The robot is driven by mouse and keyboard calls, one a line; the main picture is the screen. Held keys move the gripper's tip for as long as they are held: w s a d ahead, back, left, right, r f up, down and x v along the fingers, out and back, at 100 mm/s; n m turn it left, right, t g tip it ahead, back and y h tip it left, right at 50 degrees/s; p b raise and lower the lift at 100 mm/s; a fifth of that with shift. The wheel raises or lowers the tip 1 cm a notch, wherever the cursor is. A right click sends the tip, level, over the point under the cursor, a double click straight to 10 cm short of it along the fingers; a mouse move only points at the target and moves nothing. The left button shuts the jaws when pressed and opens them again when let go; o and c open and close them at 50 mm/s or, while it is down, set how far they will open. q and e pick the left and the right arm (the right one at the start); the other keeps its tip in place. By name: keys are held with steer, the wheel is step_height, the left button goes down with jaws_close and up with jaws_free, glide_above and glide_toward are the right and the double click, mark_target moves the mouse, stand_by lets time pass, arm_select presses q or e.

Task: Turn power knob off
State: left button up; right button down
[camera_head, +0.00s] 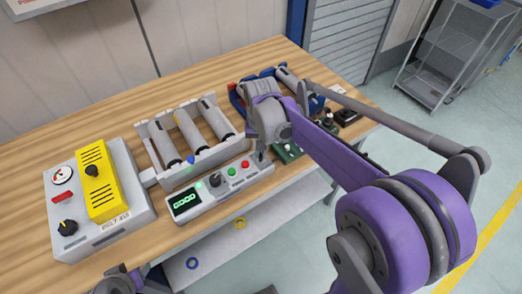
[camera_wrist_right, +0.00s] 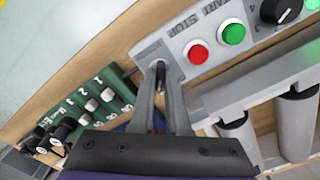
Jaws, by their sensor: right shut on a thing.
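A grey control panel (camera_head: 205,207) lies along the table's front edge. It has a lit green display (camera_head: 184,203), a black knob (camera_head: 215,180), a green button (camera_head: 232,171) and a red button (camera_head: 245,164). My right gripper (camera_head: 262,156) reaches down to the panel's right end. In the right wrist view its fingers (camera_wrist_right: 163,74) are shut on a small dark knob beside the red button (camera_wrist_right: 196,53). The fingers and arm hide most of that knob. Its label cannot be read. My left gripper's fingers are not visible.
A grey box with a yellow cover (camera_head: 97,180), a gauge and a black knob (camera_head: 67,228) stands at left. A rack of cylinders (camera_head: 187,132) stands behind the panel. A green switch board (camera_wrist_right: 93,100) lies beside the panel. Bare wood lies behind the rack.

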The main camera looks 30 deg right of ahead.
steer(key=n, duration=0.8)
steer(key=shift+n+b, duration=0.4)
steer(key=n, duration=0.4)
steer(key=shift+n, duration=1.8)
steer(key=c, duration=0.9)
jaws_free()
